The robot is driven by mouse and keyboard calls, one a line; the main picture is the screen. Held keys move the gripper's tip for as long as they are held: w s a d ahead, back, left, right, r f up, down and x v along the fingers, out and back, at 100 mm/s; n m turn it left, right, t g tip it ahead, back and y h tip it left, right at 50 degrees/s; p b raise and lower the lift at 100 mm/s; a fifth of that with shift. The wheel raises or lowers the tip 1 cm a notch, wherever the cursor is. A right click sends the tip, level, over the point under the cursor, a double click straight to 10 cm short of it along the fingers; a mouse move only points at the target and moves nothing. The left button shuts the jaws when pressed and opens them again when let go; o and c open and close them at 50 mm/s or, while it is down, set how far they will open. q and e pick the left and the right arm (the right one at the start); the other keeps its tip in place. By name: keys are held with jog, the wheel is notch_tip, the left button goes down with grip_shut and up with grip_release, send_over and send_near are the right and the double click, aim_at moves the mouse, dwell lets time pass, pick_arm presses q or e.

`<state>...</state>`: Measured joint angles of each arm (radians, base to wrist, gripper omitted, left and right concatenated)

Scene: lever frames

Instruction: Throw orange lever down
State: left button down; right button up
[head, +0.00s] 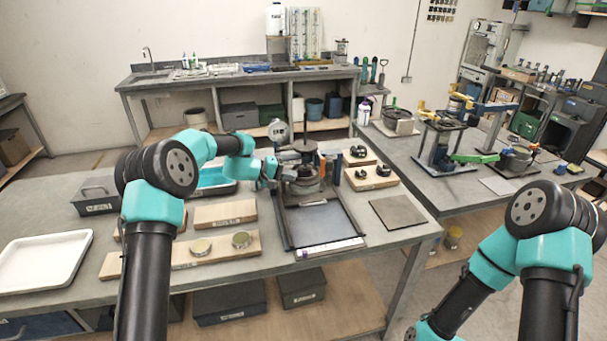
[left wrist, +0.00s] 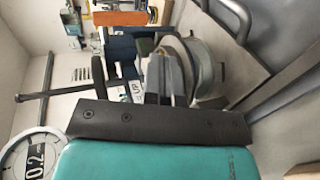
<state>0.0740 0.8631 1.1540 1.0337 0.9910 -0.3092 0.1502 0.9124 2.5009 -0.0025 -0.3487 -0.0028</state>
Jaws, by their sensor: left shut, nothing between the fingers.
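A fixture with a dark post and a round metal base (head: 303,187) stands on the near bench in the head view. A narrow orange upright piece (head: 322,166), apparently the orange lever, stands at its right side beside a blue upright piece (head: 337,171). Orange also shows near the top of the left wrist view (left wrist: 120,18), beyond a dark blue part (left wrist: 122,46). My left gripper (head: 272,168) is at the fixture's left side, apart from the orange piece. Its fingers (left wrist: 165,75) are shut and empty. My right arm shows at lower right; its gripper is out of view.
A round dial gauge (head: 278,130) stands close behind my left gripper. A dark tray (head: 320,222) lies before the fixture. Wooden blocks (head: 372,178) with black knobs are to the right. A flat plate (head: 398,212) lies nearby. A white tray (head: 42,262) is far left.

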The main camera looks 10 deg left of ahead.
pick_arm(q)
jog(key=a, duration=0.1)
jog(key=s+a, duration=0.1)
jog(key=a, duration=0.1)
jog(key=s+a, duration=0.1)
jog(key=a, duration=0.1)
jog(key=shift+s+a, duration=0.1)
